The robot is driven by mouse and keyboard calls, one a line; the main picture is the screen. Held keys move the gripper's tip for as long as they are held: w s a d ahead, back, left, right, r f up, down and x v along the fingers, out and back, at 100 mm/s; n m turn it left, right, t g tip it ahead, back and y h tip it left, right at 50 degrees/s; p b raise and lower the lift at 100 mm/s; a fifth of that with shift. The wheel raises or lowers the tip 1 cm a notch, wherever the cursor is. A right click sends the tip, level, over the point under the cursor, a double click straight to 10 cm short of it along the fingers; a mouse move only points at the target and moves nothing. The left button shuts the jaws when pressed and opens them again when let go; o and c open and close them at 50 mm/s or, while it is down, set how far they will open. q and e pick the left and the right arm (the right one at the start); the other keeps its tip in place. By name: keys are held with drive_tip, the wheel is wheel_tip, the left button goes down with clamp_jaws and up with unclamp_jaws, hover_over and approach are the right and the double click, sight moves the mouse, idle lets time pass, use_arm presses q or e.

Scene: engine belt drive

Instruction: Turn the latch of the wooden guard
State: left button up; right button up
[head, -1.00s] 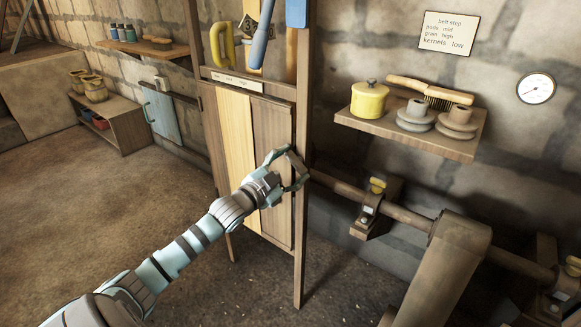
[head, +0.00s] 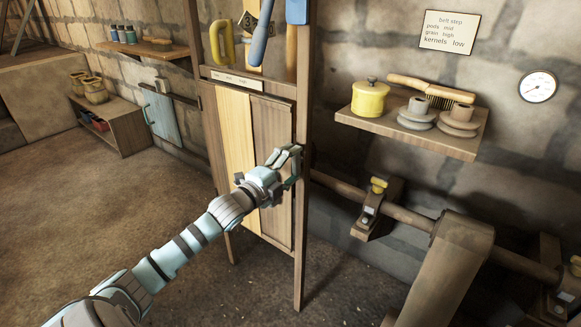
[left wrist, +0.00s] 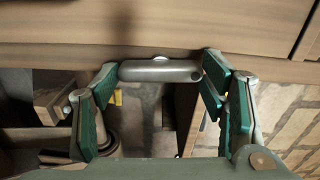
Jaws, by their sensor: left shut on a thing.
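My left gripper (head: 293,164) is at the guard's right edge, by the frame post. In the left wrist view the latch (left wrist: 160,71) is a rounded grey metal bar lying along the wood. The left gripper's green-padded fingers (left wrist: 158,82) are at its two ends, shut on it. In the head view the gripper hides the latch. My right gripper is not in view.
A shaft (head: 400,214) with bearing blocks runs along the wall right of the guard. A shelf (head: 425,137) with a yellow pot (head: 370,98) and pulleys is above it. Tools hang over the guard. The floor (head: 110,210) at left is clear.

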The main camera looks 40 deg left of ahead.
use_arm(q)
drive_tip(key=shift+r+m, duration=0.15)
drive_tip(key=shift+m, duration=0.35)
drive_tip(key=o, duration=1.2)
drive_tip(key=shift+c, duration=0.2)
